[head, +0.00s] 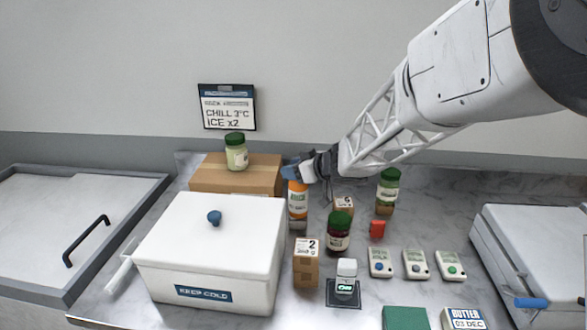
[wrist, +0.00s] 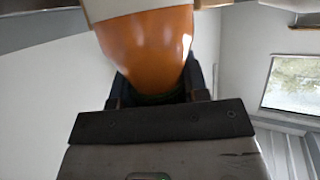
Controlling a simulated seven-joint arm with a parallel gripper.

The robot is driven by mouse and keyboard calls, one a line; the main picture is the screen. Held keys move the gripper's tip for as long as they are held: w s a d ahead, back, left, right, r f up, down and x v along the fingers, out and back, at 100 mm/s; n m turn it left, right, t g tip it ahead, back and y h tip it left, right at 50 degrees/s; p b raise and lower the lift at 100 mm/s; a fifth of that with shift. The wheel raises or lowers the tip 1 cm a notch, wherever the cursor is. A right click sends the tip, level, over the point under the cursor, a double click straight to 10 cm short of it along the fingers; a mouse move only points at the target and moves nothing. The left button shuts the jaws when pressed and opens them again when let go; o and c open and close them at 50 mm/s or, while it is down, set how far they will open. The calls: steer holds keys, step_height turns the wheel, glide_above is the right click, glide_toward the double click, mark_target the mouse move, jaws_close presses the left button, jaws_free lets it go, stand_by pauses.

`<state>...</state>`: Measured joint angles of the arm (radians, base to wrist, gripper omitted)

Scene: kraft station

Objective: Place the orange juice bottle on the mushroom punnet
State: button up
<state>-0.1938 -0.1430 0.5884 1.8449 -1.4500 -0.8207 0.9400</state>
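The orange juice bottle (head: 298,198) is upright in the head view, between the white cool box and the dark red jar. It has an orange body and a pale label. My gripper (head: 303,171) is at its top, with the fingers around the neck. In the wrist view the orange bottle (wrist: 148,45) fills the space between my fingers (wrist: 155,88), and its cap is mostly hidden. My gripper looks shut on it. I cannot tell whether the bottle's base touches anything. I cannot make out a mushroom punnet in either view.
A white "KEEP COLD" box (head: 208,250) stands at left. A cardboard box (head: 215,180) behind carries a pale jar (head: 236,152). A dark red jar (head: 339,238), small numbered carton (head: 306,265) and green-lidded jar (head: 388,188) stand close by. Labelled devices (head: 415,264) lie at right.

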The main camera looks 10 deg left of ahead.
steer(key=o, duration=0.5)
steer(key=shift+c, duration=0.2)
steer(key=shift+r, duration=0.2)
steer(key=v, duration=1.2)
steer(key=shift+r, duration=0.1)
stand_by(0.3)
